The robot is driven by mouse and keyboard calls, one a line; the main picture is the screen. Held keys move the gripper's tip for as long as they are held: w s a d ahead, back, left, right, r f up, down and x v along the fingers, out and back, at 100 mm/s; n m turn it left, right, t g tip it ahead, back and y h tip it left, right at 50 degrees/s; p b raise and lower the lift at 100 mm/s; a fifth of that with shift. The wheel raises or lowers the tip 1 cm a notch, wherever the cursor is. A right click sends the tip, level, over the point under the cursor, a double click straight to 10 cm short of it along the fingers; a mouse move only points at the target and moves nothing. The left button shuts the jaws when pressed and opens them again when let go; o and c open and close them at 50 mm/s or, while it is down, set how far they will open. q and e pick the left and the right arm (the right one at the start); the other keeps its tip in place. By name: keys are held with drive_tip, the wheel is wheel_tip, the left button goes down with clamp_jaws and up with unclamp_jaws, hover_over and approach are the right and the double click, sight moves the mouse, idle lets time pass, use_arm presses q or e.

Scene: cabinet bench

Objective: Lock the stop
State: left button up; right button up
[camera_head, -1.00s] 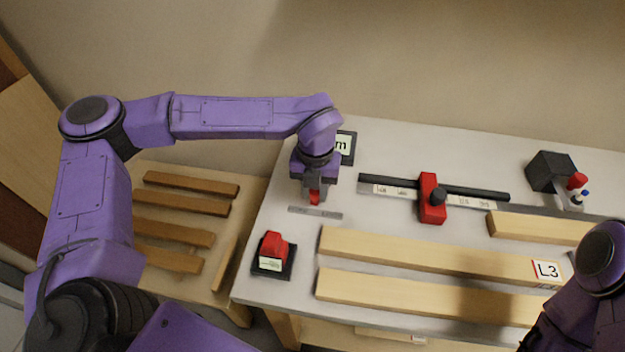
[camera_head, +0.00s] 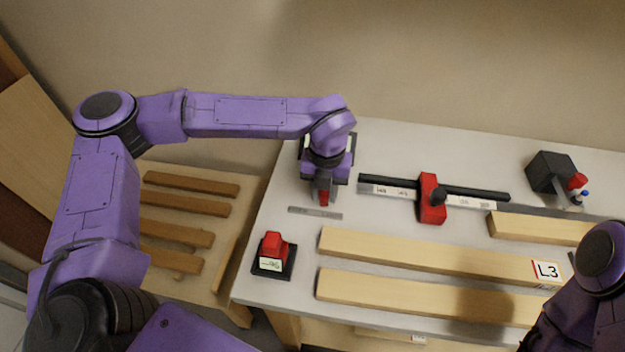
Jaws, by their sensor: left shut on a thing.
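The red stop (camera_head: 430,206) sits across a black rail with a white printed scale (camera_head: 470,202), and a black knob (camera_head: 438,196) is on its right side. I cannot tell from here whether the stop is locked. My left gripper (camera_head: 325,197) points down over the bench, to the left of the rail's left end and apart from the stop. It is shut on a small red thing (camera_head: 325,199), mostly hidden between the fingers. My right arm shows at the lower right, but its gripper is out of view.
A flat grey strip (camera_head: 315,213) lies just below my left gripper. A red block on a black base (camera_head: 272,255) stands at the bench's left. Light boards, one labelled L3 (camera_head: 546,270), lie in front. A dark block (camera_head: 551,172) stands at right. Bare bench lies behind the rail.

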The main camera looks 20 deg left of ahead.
use_arm(q)
drive_tip(key=shift+d, duration=0.1)
drive_tip(key=shift+w+d, duration=0.6)
drive_tip(key=shift+d, duration=0.2)
drive_tip(key=shift+w+d, duration=0.2)
drive_tip(key=shift+w, duration=0.05)
drive_tip(key=o, duration=0.7)
drive_tip(key=shift+p, duration=0.3)
wheel_tip(320, 180, up, 9)
drive_tip(key=p, duration=0.7)
